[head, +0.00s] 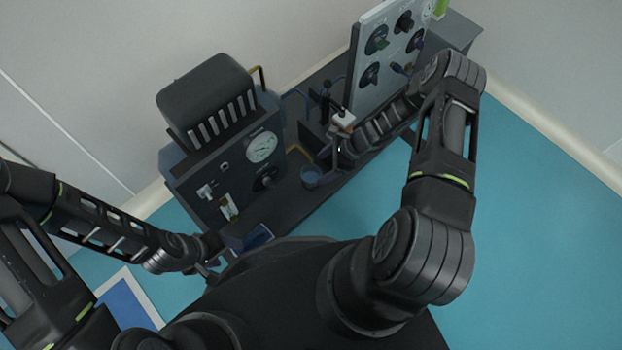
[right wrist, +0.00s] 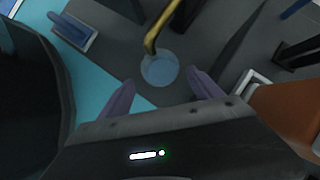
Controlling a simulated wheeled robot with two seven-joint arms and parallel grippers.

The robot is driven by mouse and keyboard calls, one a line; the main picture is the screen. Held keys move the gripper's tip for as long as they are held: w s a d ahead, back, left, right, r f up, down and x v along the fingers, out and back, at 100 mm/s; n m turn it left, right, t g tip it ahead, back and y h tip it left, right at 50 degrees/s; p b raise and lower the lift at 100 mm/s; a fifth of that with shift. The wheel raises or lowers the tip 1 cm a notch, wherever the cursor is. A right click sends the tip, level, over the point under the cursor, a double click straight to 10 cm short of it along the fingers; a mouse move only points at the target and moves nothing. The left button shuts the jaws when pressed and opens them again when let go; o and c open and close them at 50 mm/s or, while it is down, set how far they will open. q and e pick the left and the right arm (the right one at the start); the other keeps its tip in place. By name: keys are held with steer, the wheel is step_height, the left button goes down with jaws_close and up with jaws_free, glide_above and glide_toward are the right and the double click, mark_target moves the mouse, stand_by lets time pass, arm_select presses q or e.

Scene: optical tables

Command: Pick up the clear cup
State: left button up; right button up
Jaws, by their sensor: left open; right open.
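The clear cup (head: 310,178) stands on the dark bench top, right of the gauge machine. In the right wrist view the cup (right wrist: 160,70) looks bluish and see-through, under the end of a yellow pipe. My right gripper (head: 329,160) is open, close to the cup on its right side in the head view. In the right wrist view its two purple fingers (right wrist: 160,90) are spread, with the cup just beyond and between their tips. Nothing is in the grip. My left gripper (head: 213,264) is open and low, well left of the cup.
The yellow pipe (right wrist: 168,22) hangs above the cup's far rim. A machine with a round gauge (head: 262,147) stands left of the cup. A panel with several dials (head: 372,75) stands behind my right forearm. The teal floor (head: 540,220) at right is clear.

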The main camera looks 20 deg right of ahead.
mark_target(315, 169)
steer(key=b+x, duration=0.2)
steer(key=x, duration=0.3)
steer(key=shift+f, duration=0.1)
stand_by(0.7)
steer(key=c, duration=1.5)
steer(key=shift+c, duration=0.2)
steer(key=shift+r+p, duration=0.3)
steer(key=shift+r, duration=0.55)
steer(key=s+d+r+p, duration=0.1)
steer(key=s+d, duration=0.3)
steer(key=s, duration=0.4)
steer(key=s+d+r+p, duration=0.1)
steer(key=s+d+p, duration=0.2)
steer(key=s, duration=0.5)
steer(key=shift+d+p, duration=0.35)
steer(key=shift+d, duration=0.25)
